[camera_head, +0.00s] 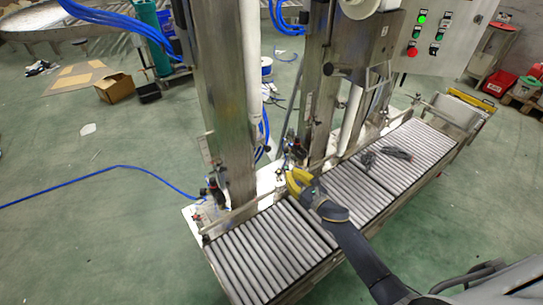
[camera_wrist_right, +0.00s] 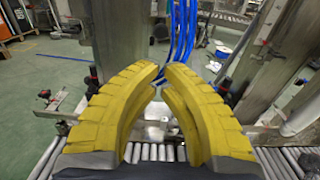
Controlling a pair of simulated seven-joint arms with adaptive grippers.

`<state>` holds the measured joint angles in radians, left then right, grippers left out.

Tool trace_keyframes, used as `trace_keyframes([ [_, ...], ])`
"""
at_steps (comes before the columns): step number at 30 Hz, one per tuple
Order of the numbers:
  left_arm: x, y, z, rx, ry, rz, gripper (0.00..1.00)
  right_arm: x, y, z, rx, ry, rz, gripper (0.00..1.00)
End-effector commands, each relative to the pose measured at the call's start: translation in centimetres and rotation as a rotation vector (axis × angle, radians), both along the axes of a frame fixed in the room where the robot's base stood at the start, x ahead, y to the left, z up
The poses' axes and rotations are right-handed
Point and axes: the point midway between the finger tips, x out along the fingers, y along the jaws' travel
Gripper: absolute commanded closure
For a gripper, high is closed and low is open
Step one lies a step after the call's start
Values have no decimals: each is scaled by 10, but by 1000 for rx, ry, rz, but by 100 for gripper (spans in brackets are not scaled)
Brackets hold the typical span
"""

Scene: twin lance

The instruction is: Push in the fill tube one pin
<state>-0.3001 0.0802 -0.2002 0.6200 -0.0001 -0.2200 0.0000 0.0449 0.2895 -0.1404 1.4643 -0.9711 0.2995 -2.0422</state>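My right gripper (camera_head: 297,182) has two yellow curved fingers and is over the roller conveyor, beside the machine's uprights. In the right wrist view the fingers (camera_wrist_right: 162,70) bend towards each other, with a narrow gap between their tips and nothing visibly held. A small metal part (camera_wrist_right: 166,124) shows low between them; I cannot tell whether it is a pin. A pale vertical tube (camera_head: 252,70) runs along the near metal column (camera_head: 225,90), and another pale tube (camera_head: 350,118) stands farther right. I cannot make out the fill tube pin. My left gripper is not in view.
The roller conveyor (camera_head: 260,257) runs from lower left to upper right; dark items (camera_head: 396,152) lie on it. Black fittings (camera_head: 214,190) stand at the near column's foot. A control box (camera_head: 440,38) hangs at upper right. Blue hoses (camera_wrist_right: 184,35) hang ahead. Open floor lies left.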

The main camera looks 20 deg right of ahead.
Motion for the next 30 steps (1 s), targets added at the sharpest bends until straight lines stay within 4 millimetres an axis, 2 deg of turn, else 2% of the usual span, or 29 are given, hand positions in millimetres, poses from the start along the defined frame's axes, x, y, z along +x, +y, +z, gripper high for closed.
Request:
trace_keyframes([
  [18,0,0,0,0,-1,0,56,95,34,0,3,2,-1,100],
  [24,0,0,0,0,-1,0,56,114,40,0,5,2,-1,100],
  [30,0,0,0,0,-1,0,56,123,43,0,3,2,-2,100],
])
